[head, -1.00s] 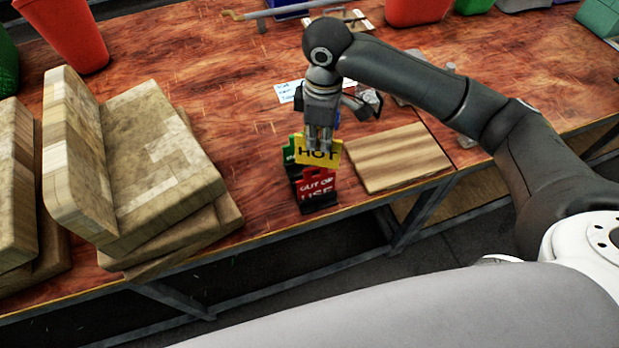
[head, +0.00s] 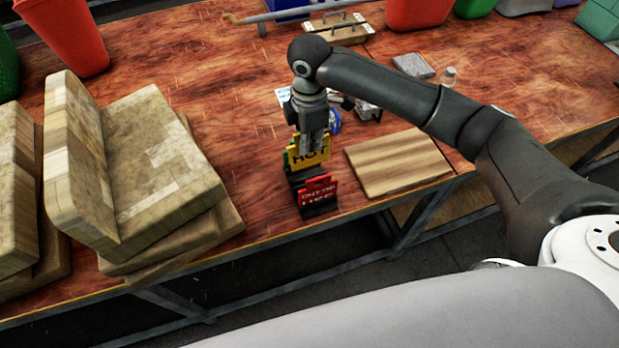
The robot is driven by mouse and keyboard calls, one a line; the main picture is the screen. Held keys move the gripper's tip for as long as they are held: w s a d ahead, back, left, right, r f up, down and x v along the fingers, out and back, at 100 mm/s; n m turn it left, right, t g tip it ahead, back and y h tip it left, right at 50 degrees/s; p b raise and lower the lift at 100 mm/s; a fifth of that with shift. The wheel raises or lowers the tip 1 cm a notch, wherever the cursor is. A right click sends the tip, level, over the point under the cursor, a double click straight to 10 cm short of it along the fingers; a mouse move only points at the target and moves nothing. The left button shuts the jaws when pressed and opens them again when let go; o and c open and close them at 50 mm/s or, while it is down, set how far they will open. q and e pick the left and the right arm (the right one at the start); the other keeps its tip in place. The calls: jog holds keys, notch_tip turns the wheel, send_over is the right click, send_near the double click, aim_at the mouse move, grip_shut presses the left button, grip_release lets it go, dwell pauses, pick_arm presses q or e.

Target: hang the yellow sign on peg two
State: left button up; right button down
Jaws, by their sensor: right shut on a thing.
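The yellow sign (head: 310,160), marked HOT, is upright near the table's front edge. My right gripper (head: 313,146) points down and is shut on its upper part. A red sign (head: 319,191), with white lettering, stands just in front of it in a dark holder (head: 320,210). A green sign (head: 289,157) shows partly at the left edge of the yellow one. I cannot tell whether the yellow sign touches the holder or the green sign. No numbered peg can be made out. My left gripper is not in view.
A wooden board (head: 398,162) lies right of the signs, and a stack of thick boards (head: 160,165) leans at left. A blue roundish item (head: 335,122) sits behind the gripper. A grey block (head: 413,65) and small bottle (head: 449,76) lie behind my right arm.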

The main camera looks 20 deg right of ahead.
aim_at(310, 165)
notch_tip(310, 165, down, 4)
jog(key=shift+s+f+p, duration=0.1)
jog(key=shift+f+p, duration=0.15)
jog(key=shift+p, duration=0.25)
notch_tip(310, 165, down, 4)
jog(key=shift+r+p, duration=0.1)
jog(key=shift+p, duration=0.9)
jog(key=shift+f, duration=0.2)
jog(key=shift+f, duration=0.1)
jog(key=shift+f, duration=0.1)
jog(key=c, duration=1.6)
grip_release()
